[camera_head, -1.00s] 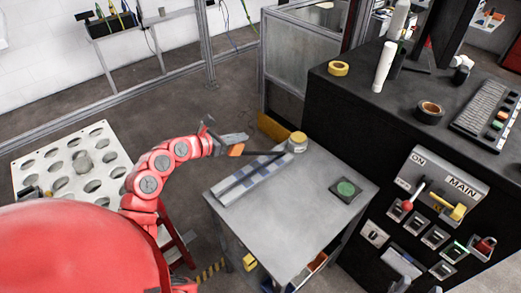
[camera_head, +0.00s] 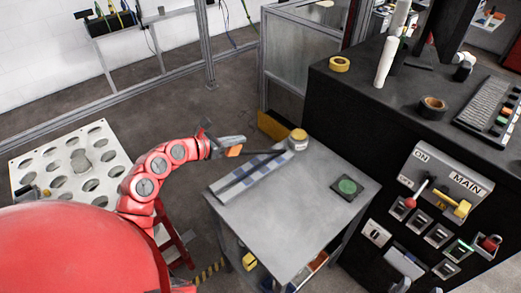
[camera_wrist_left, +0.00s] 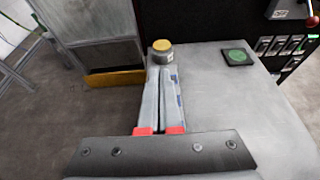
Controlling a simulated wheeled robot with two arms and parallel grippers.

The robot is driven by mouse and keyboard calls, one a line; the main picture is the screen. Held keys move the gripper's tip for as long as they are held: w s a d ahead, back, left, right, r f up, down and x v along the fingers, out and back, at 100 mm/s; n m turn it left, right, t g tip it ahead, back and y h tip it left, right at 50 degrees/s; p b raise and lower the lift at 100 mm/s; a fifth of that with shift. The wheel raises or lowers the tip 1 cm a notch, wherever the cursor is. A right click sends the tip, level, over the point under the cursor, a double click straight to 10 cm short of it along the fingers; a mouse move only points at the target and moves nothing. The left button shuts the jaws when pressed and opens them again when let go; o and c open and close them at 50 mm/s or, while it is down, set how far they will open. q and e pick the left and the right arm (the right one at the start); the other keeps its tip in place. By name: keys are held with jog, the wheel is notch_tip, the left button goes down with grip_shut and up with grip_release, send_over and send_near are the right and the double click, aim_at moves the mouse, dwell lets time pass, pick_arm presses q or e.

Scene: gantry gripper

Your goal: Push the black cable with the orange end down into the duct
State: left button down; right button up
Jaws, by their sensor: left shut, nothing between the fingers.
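The grey duct (camera_head: 248,180), with blue patches, lies along the left side of the grey table. My left gripper (camera_head: 283,152) comes in from the left. Its long fingers, with an orange-red part at their base, reach across to the duct's far end near the jar. In the left wrist view the gripper (camera_wrist_left: 160,70) shows its fingers close together at the tips, shut and empty, with the duct (camera_wrist_left: 178,95) partly hidden beneath them. I cannot clearly make out the black cable or its orange end. A dark line runs along the duct. My right gripper is not in view.
A yellow-lidded jar (camera_head: 298,141) stands just past the duct's far end. A black pad with a green disc (camera_head: 347,186) lies on the right of the table (camera_head: 290,215). The table's middle is clear. A black control console (camera_head: 345,115) stands behind it on the right.

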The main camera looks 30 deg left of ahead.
pick_arm(q)
jog(key=shift+s+a+f+b, duration=0.35)
jog(key=shift+s+f+b, duration=0.55)
jog(key=shift+f+b, duration=1.6)
jog(key=shift+s+a+f+b, duration=0.4)
jog(key=shift+s+f+b, duration=0.5)
jog(key=shift+f+b, duration=1.6)
jog(key=shift+s+a+f+b, duration=0.35)
jog(key=shift+s+f+b, duration=0.55)
jog(key=shift+f+b, duration=1.6)
jog(key=shift+s+a+r+p, duration=0.1)
jog(key=shift+s+r+p, duration=0.1)
jog(key=shift+r+p, duration=0.2)
jog(key=shift+s+a+r, duration=0.2)
jog(key=shift+s+r, duration=0.35)
jog(key=shift+r, duration=0.05)
jog(key=v, duration=0.7)
